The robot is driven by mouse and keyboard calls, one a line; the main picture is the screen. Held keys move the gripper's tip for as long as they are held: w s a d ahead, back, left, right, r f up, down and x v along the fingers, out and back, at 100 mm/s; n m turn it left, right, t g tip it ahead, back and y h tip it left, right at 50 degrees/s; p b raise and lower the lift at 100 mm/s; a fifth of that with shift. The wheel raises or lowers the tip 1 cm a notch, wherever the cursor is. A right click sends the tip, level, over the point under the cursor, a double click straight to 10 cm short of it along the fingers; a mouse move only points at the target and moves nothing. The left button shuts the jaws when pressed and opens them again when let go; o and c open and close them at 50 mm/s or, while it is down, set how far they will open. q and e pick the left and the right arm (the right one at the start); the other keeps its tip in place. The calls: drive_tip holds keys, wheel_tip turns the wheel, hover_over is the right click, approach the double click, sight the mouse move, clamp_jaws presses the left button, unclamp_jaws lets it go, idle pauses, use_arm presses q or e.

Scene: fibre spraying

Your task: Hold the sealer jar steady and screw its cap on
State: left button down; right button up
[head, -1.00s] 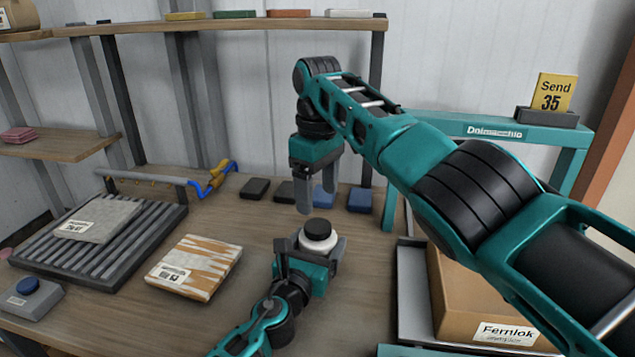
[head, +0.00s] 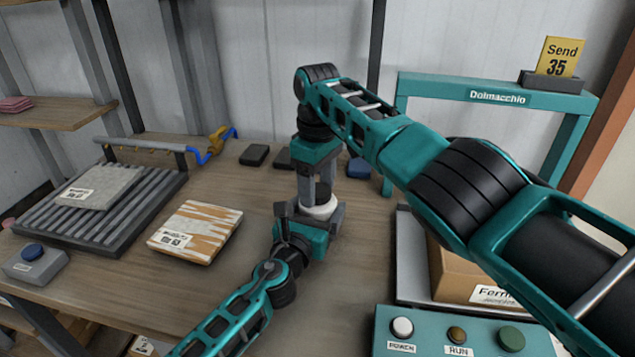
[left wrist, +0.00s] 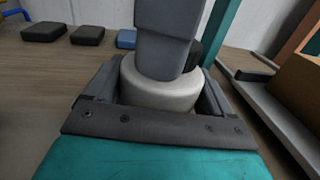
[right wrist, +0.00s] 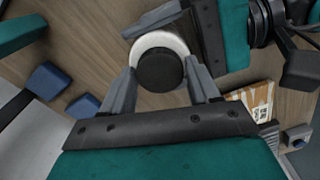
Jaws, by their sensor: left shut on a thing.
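The sealer jar (head: 322,212) is a short white round jar, upright and low over the workbench. My left gripper (head: 310,211) is shut on the jar from the near side, one finger on each side; the jar also shows in the left wrist view (left wrist: 160,92). The black cap (right wrist: 160,69) sits on top of the jar, inside its white rim as seen from above. My right gripper (right wrist: 161,76) points straight down, its fingers either side of the cap and seemingly not pressed on it. In the head view its fingers (head: 317,188) partly hide the cap.
A striped package (head: 196,230) and a ribbed rack (head: 110,215) lie to the left. Dark and blue blocks (head: 255,155) stand behind the grippers. A teal frame (head: 485,93), a cardboard box (head: 450,270) and a button panel (head: 430,325) are on the right.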

drive_tip(key=c, duration=0.8)
drive_tip(key=m, duration=0.4)
drive_tip(key=shift+m, duration=0.4)
drive_tip(key=o, duration=1.3)
drive_tip(key=shift+c, duration=0.2)
drive_tip(key=shift+r, duration=0.1)
wheel_tip(320, 180, up, 12)
drive_tip(key=shift+s, duration=0.1)
use_arm(q)
unclamp_jaws()
